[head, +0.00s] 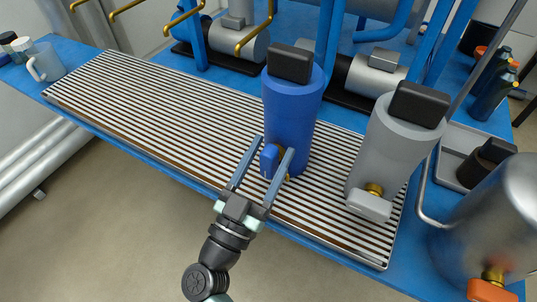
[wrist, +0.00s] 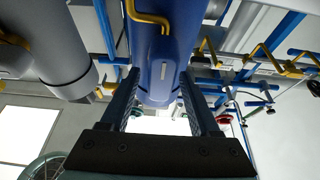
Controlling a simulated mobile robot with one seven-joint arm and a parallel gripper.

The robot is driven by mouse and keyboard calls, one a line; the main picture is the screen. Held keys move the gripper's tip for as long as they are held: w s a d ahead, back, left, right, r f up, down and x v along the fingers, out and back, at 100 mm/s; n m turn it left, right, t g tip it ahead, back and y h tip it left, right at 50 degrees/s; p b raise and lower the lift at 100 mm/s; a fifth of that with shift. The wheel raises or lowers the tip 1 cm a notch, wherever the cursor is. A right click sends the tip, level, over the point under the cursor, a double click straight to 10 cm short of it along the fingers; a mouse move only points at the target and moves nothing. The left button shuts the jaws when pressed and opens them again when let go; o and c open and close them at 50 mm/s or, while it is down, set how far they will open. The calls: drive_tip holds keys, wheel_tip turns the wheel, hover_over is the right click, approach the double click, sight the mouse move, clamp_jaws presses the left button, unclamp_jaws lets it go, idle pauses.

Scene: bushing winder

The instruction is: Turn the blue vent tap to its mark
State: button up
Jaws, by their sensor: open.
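The blue vent tap (head: 269,159) is a blue handle on a brass stem, low on the front of an upright blue cylinder (head: 292,105) with a black cap. My gripper (head: 274,146) is open, with one long finger on each side of the tap. I cannot tell whether either finger touches it. In the wrist view the open fingers of my gripper (wrist: 158,72) flank the lower end of the blue cylinder (wrist: 160,45), which bears a small pale plate. I cannot make out the tap there, and I see no clear mark in either view.
A grey cylinder (head: 396,140) with a grey tap (head: 368,205) stands close on the right. A metal tank with an orange tap (head: 489,290) is at the lower right. The slatted grating (head: 150,100) is clear to the left. A mug (head: 45,63) stands far left.

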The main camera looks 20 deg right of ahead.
clamp_jaws()
